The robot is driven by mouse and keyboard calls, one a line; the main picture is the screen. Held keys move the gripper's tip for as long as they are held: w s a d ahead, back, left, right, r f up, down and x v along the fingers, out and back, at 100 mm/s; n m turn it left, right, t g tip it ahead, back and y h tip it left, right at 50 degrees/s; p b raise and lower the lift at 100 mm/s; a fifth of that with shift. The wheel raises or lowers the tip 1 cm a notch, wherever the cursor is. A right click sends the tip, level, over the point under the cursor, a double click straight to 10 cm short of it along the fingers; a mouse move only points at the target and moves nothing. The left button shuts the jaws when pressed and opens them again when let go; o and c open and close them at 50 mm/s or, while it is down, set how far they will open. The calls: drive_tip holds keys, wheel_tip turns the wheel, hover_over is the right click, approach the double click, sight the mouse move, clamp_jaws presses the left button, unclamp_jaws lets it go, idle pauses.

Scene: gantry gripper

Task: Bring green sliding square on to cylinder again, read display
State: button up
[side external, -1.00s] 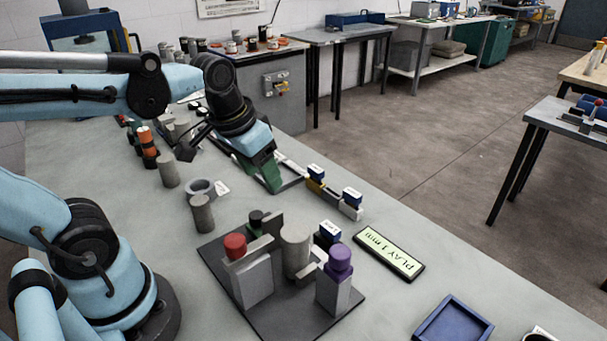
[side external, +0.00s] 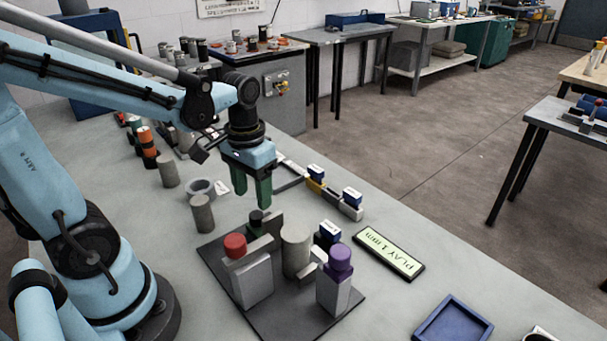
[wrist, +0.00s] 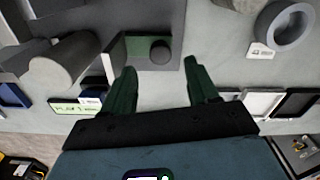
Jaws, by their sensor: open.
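The green sliding square (wrist: 137,47), with a black knob, is on the dark base plate (side external: 215,252); its black knob (side external: 256,217) shows at the plate's back in the side view, where the green is mostly hidden. The grey cylinder (side external: 296,252) stands upright on the plate, in front and right of that knob; it also shows in the wrist view (wrist: 52,75). I cannot tell whether square and cylinder touch. My gripper (side external: 251,198) is open and empty, just above the knob; in the wrist view its green fingers (wrist: 160,66) flank the knob. The display (side external: 388,253) reads "PLAY 1 mm".
On the plate, a block with a red knob (side external: 236,244) stands at the left and one with a purple knob (side external: 340,258) at the front right. A loose grey cylinder (side external: 202,214) and a grey ring (side external: 199,188) stand left of the gripper. A blue tray (side external: 452,326) lies front right.

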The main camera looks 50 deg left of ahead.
sight(255, 216)
drive_tip(key=shift+f, duration=2.6)
clamp_jaws()
